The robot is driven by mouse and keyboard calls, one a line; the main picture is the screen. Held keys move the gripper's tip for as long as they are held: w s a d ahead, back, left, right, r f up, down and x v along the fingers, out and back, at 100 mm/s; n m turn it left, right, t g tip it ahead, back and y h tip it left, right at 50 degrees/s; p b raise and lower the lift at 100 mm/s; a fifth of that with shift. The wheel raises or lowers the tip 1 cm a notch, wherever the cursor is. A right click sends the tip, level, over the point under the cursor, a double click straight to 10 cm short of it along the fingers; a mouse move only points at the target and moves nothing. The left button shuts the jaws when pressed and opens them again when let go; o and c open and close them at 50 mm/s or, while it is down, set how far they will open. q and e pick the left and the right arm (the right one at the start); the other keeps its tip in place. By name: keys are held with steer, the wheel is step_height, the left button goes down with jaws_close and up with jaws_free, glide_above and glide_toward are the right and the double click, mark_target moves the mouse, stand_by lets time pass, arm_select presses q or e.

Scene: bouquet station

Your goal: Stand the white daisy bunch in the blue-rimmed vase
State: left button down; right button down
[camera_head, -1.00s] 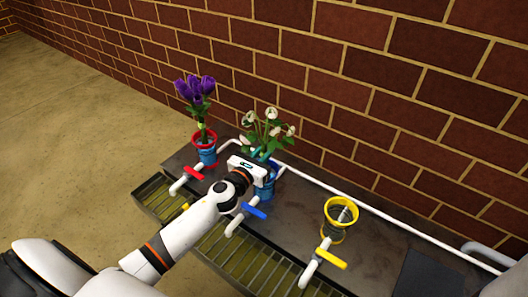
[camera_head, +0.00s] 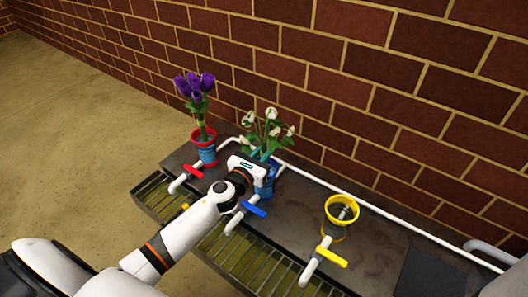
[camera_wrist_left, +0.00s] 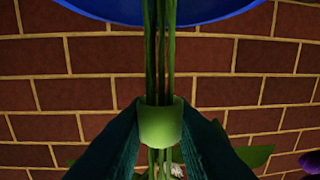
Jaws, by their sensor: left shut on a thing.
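The white daisy bunch (camera_head: 270,128) is upright over the blue-rimmed vase (camera_head: 266,186) in the head view. My left gripper (camera_head: 265,157) is shut on the bunch just above that vase. In the left wrist view, the dark fingers (camera_wrist_left: 160,128) close on a green band (camera_wrist_left: 160,122) around the stems (camera_wrist_left: 160,50). The stems run up the picture to the blue rim (camera_wrist_left: 215,14), overlapping it. The stem ends are out of sight, so how deep they reach cannot be told. My left wrist hides part of the vase in the head view. My right gripper is not in view.
A red-rimmed vase (camera_head: 206,156) with purple flowers (camera_head: 195,87) stands to the left. A yellow-rimmed vase (camera_head: 338,222) without flowers stands to the right. Taps with red (camera_head: 194,171), blue (camera_head: 254,209) and yellow (camera_head: 331,257) handles line the front. A white pipe (camera_head: 385,219) runs behind.

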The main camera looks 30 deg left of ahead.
arm_select(q)
steer(key=c, duration=1.2)
jaws_free()
steer(key=shift+s, duration=0.1)
steer(key=s, duration=0.8)
steer(key=s+a+p, duration=0.1)
steer(key=s, duration=0.2)
steer(key=shift+s, duration=0.4)
